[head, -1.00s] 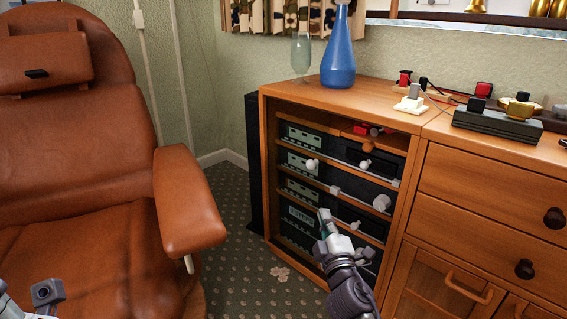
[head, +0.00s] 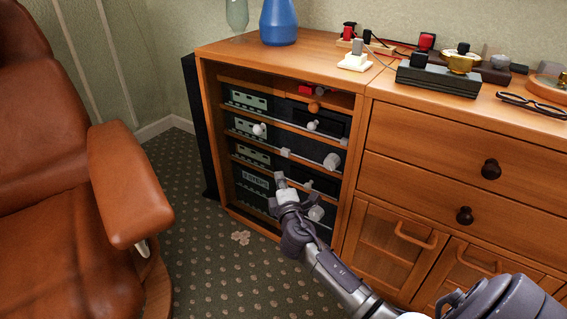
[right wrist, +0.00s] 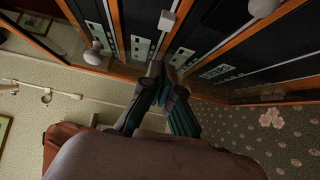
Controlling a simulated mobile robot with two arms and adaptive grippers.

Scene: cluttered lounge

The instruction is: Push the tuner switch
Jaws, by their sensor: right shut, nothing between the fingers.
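Black audio units with pale green panels stand stacked in the open wooden cabinet (head: 208,125). I cannot tell which unit is the tuner. A small pale block-shaped switch (head: 285,153) sits at a middle shelf edge, and white round knobs (head: 333,162) show around it. My right gripper (head: 281,181) is shut and empty in front of the lower units, just below the block switch. In the right wrist view its fingertips (right wrist: 157,72) are together near the unit fronts, with a pale block (right wrist: 167,21) above them. Contact cannot be told. My left gripper is not in view.
A brown leather armchair (head: 127,185) stands left of the cabinet, with carpet (head: 195,250) between. A drawer chest (head: 430,145) adjoins on the right. A blue vase (head: 279,22), plugs and a black power strip (head: 452,78) stand on top.

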